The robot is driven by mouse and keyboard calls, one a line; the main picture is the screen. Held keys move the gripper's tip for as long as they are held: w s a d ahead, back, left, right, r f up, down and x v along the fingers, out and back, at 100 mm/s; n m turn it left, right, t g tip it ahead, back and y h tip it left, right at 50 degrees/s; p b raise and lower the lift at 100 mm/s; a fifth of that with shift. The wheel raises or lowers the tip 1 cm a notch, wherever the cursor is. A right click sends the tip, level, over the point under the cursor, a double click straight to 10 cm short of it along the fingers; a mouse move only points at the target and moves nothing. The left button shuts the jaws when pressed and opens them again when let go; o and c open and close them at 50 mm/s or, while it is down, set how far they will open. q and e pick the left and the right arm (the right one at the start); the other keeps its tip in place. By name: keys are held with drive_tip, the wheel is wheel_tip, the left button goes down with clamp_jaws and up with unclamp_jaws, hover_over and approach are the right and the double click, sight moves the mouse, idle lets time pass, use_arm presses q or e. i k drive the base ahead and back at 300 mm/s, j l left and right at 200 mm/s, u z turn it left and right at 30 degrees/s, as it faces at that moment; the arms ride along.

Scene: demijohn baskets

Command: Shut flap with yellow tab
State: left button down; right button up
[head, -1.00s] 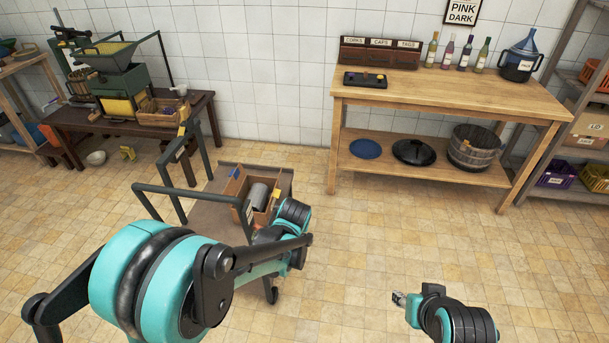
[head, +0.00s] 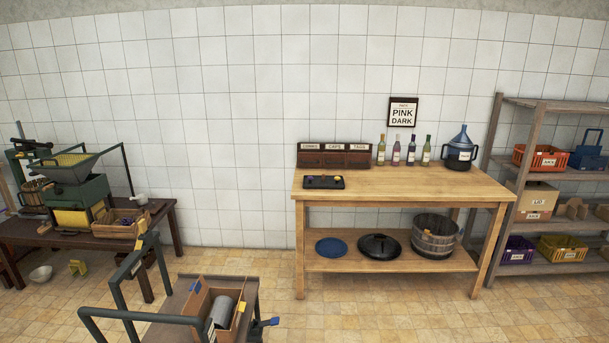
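An open cardboard box (head: 205,304) stands on the cart (head: 170,331) at the bottom of the head view. A yellow tab (head: 241,306) shows at its right side, on a flap that stands up and outward. A blue tab (head: 195,286) shows on the flap at its left side. A grey cylinder (head: 222,311) lies in the box between them. The lower part of the box is cut off by the frame's edge. Neither of my grippers is in view, so their places relative to the box cannot be seen.
The cart's dark handle rails (head: 140,317) rise at the left of the box. A small blue piece (head: 265,323) sits beside the cart's right edge. A wooden workbench (head: 400,183) stands behind to the right. The floor between is clear.

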sight(241, 306)
drive_tip(key=i+l+u, duration=0.1)
drive_tip(key=l+u, duration=0.85)
drive_tip(key=i+l+z, duration=0.4)
drive_tip(key=l, duration=0.15)
drive_tip(key=i+l+z, duration=0.25)
drive_tip(key=l+z, duration=0.2)
drive_tip(key=l, duration=0.1)
